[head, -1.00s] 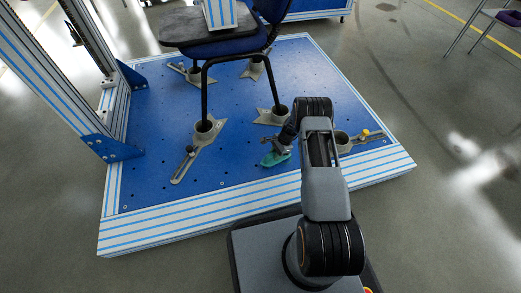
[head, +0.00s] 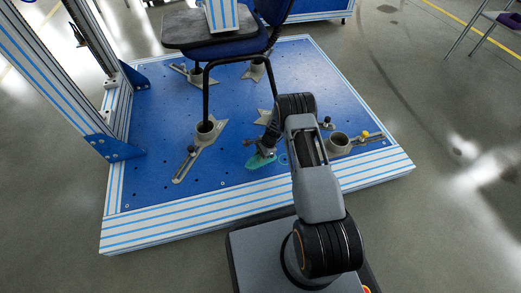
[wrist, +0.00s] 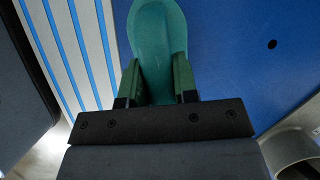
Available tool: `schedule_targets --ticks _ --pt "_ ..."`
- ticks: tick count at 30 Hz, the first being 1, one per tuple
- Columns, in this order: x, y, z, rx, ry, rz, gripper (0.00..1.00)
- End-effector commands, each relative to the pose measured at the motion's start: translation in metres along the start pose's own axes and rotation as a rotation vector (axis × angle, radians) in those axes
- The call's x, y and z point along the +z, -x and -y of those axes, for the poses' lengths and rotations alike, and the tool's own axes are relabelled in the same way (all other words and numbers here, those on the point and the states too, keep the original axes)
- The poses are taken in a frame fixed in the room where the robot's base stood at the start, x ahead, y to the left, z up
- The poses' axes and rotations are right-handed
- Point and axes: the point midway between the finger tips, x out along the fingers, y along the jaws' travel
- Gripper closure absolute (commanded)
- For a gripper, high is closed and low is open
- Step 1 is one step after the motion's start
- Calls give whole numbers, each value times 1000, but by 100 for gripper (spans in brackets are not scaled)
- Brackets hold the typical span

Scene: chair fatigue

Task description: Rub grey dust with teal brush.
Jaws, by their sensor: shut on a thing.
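The teal brush (head: 258,161) is low over the blue base plate near its front edge, left of my forearm in the head view. My gripper (wrist: 157,82) is shut on it. In the wrist view the rounded teal brush (wrist: 158,30) extends forward from between the two green-sided fingers, over blue plate. I cannot tell whether its underside touches the plate. I cannot make out grey dust; the plate under the brush is hidden. A faint teal ring-like mark (head: 283,159) shows just right of the brush.
The blue plate (head: 235,185) has a striped frame edge. A chair (head: 207,92) stands on it, its legs in grey sockets. A socket bracket (head: 203,146) lies left of the brush, another (head: 340,143) right of my arm. Striped posts (head: 62,85) rise at left.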

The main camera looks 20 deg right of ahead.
Motion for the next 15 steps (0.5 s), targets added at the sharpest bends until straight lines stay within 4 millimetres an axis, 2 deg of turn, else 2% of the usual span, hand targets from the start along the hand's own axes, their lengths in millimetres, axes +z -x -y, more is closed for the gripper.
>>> schedule_targets --ticks 1,15 --pt "3 8 1 -2 0 -1 95" --pt "19 47 1 -2 3 -1 95"
